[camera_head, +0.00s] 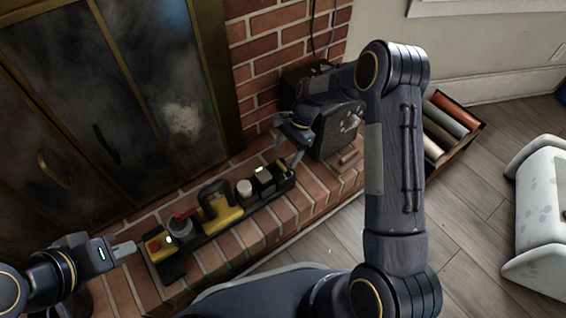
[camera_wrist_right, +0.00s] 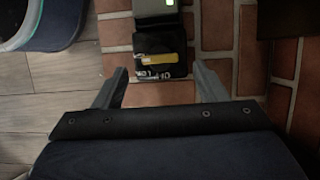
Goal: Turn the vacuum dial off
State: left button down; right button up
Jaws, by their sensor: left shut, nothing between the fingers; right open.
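A black dial unit (camera_wrist_right: 160,56) with a yellow bar across it and white markings below sits on the brick hearth in the right wrist view. I take it for the vacuum dial; the markings are too small to read fully. In the head view it is the dark block (camera_head: 284,181) at the right end of the row of devices. My right gripper (camera_head: 287,150) is open and empty above that end. Its fingers (camera_wrist_right: 161,74) show on either side of the dial, apart from it. My left gripper (camera_head: 124,250) is shut and empty at the left end of the row.
A black heater-like box (camera_head: 336,125) stands close to the right gripper. A crate of rolls (camera_head: 446,125) lies right.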

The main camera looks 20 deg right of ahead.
aim_at(281, 165)
jog(key=shift+b+x, duration=0.6)
jog(key=shift+x, duration=1.35)
jog(key=c, duration=1)
jog(key=shift+r, duration=0.1)
